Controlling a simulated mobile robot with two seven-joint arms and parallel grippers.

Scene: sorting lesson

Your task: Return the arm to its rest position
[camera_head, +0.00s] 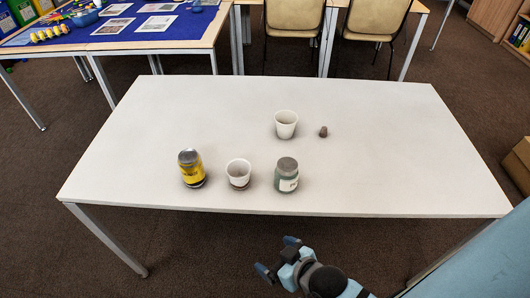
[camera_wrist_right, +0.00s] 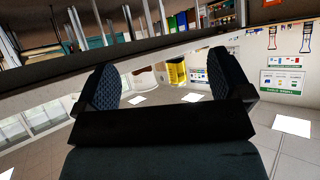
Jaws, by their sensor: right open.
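My right gripper (camera_head: 278,255) is in front of the white table's near edge, apart from the objects. In the right wrist view its two dark fingers (camera_wrist_right: 160,82) stand wide apart with nothing held between them. My left gripper is not in view.
Two chairs (camera_head: 375,20) stand behind the table. A blue-topped table (camera_head: 110,40) with cards and toys is at the back left. A cardboard box (camera_head: 518,165) is at the right edge. The table's left and right ends are clear.

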